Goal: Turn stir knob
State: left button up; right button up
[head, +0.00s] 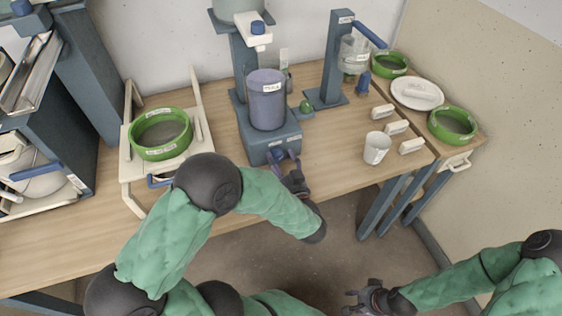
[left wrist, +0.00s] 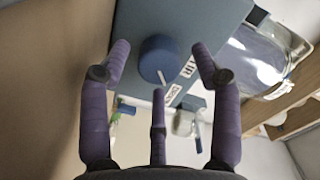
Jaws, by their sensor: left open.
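The stir knob (left wrist: 158,60) is round and blue with a white pointer line. It is on the front of a blue-grey mixer base, beside a label reading STIR in the left wrist view. My left gripper (left wrist: 160,62) is open, with purple fingers spread on both sides of the knob and a third finger below it; none clearly touches it. In the head view my left gripper (head: 284,158) is at the front of the mixer base (head: 272,143) and mostly hides the knob. A lilac bucket (head: 267,100) stands on the base. My right gripper (head: 362,297) is open and empty, low over the floor.
A white cup (head: 376,147) and several small white labelled blocks (head: 397,128) stand right of the mixer. A green-rimmed sieve (head: 160,135) sits on a white frame at left. Another blue stand (head: 335,70) holds a clear container. Bare wood shows around the cup.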

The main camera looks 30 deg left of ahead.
pick_arm(q)
jog(key=v, duration=1.2)
jog(key=shift+d, duration=0.1)
dwell(0.4)
